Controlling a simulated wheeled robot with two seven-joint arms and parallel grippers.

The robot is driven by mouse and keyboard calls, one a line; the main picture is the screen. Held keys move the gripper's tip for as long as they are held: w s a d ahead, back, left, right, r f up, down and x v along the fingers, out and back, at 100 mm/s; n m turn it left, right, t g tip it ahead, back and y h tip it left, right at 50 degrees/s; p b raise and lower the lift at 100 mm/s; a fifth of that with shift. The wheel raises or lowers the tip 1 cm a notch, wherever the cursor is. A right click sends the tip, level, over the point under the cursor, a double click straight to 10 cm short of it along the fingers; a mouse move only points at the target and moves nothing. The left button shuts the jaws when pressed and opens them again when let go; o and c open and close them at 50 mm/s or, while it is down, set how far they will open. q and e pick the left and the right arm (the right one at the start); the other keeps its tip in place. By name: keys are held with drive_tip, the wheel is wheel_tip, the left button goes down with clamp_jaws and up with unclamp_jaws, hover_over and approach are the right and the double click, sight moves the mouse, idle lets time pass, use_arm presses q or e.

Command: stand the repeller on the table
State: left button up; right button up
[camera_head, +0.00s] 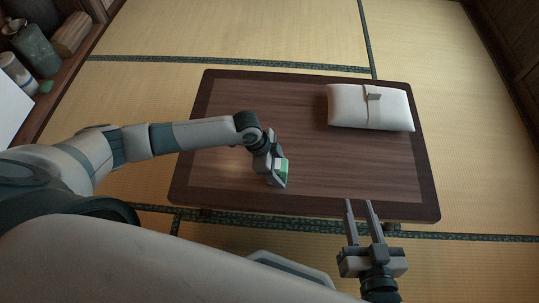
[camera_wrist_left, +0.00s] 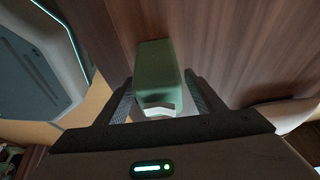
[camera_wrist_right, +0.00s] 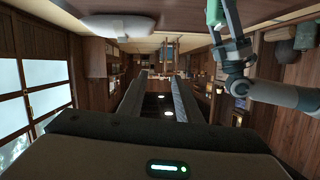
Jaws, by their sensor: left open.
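The repeller, a small green and white block (camera_head: 282,166), is on or just above the front middle of the low wooden table (camera_head: 330,182). In the left wrist view the green block (camera_wrist_left: 155,72) sits between the two fingers, its pale end toward the gripper. My left gripper (camera_head: 276,178) is open with a finger on either side of it; I cannot tell whether they touch it. The gripper partly hides the block in the head view, and its contact with the tabletop is not clear. My right gripper (camera_head: 361,203) is open and empty at the table's front right edge.
A white cushion-like bundle with a strap (camera_head: 346,108) lies on the table's back right. The rest of the tabletop is clear. Tatami (camera_head: 240,30) surrounds the table. A shelf with jars (camera_head: 36,48) stands at the far left.

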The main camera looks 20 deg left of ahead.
use_arm(q)
drive_tip(key=p+v, duration=0.1)
drive_tip(key=v, duration=0.8)
drive_tip(key=shift+a+p, duration=0.1)
drive_tip(key=shift+p, duration=0.3)
drive_tip(key=shift+v, duration=0.75)
use_arm(e)
drive_tip(key=s+d+f+g+h, duration=0.1)
drive_tip(key=s+d+f+g, duration=0.1)
drive_tip(key=s+f+g, duration=0.2)
drive_tip(key=shift+d+f+g+h, duration=0.3)
drive_tip(key=shift+d+f, duration=0.05)
drive_tip(key=shift+f, duration=0.85)
use_arm(q)
drive_tip(key=s+d+r+n+t+h, duration=0.15)
drive_tip(key=s+d, duration=0.25)
drive_tip(key=d, duration=0.4)
drive_tip(key=s+d+n+t+h, duration=0.2)
drive_tip(key=s+d+h, duration=0.1)
drive_tip(key=s+d, duration=0.3)
drive_tip(key=s+a+r+n+t+y, duration=0.1)
drive_tip(key=s+a+n+t+y, duration=0.3)
drive_tip(key=s+a+n, duration=0.2)
drive_tip(key=a+n, duration=0.2)
drive_tip(key=n, duration=0.1)
drive_tip(key=shift+a+r+y, duration=0.2)
drive_tip(key=shift+a+y, duration=0.05)
drive_tip(key=shift+y, duration=0.1)
drive_tip(key=shift+t, duration=0.25)
drive_tip(key=shift+c, duration=0.2)
